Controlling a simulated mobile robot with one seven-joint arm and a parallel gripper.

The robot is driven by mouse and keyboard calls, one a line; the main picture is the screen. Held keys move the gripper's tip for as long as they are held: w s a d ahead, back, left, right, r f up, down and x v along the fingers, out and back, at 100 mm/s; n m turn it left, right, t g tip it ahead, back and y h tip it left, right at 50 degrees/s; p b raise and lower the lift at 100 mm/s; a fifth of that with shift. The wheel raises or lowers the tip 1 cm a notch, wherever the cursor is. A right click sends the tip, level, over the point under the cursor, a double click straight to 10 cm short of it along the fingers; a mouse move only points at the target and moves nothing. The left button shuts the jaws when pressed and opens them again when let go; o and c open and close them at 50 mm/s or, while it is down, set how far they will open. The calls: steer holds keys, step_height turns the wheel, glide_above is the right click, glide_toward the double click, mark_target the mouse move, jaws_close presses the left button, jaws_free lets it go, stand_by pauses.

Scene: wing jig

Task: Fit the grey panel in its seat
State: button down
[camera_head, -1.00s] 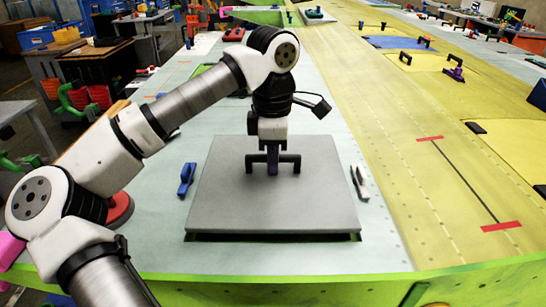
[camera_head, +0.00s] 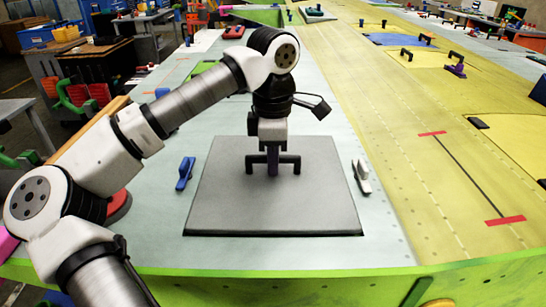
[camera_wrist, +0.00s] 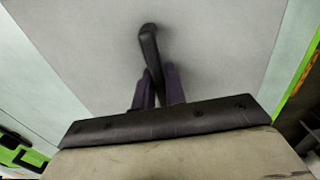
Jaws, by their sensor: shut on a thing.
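The grey panel (camera_head: 235,200) lies level on the pale wing skin in the head view, in line with its seat. A thin dark line shows along its front edge, and no wide gap is visible under it. The seat itself is hidden under the panel. My gripper (camera_head: 273,168) is shut on the dark handle (camera_head: 290,160) at the middle of the panel. In the wrist view the fingers (camera_wrist: 158,90) close around the handle (camera_wrist: 149,45), with the panel (camera_wrist: 215,45) filling most of the picture.
A blue clamp (camera_head: 185,172) lies left of the panel, and a white and dark clamp (camera_head: 361,176) lies close to its right edge. A green edge (camera_head: 300,285) runs along the front. The yellow skin (camera_head: 410,170) to the right is mostly clear nearby.

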steer(key=shift+f+b, duration=0.55)
steer(key=shift+f, duration=0.15)
steer(key=c, duration=1.4)
jaws_free()
steer(key=shift+o, duration=0.2)
steer(key=shift+r, duration=0.1)
step_height(320, 180, up, 14)
steer(key=shift+b, duration=0.35)
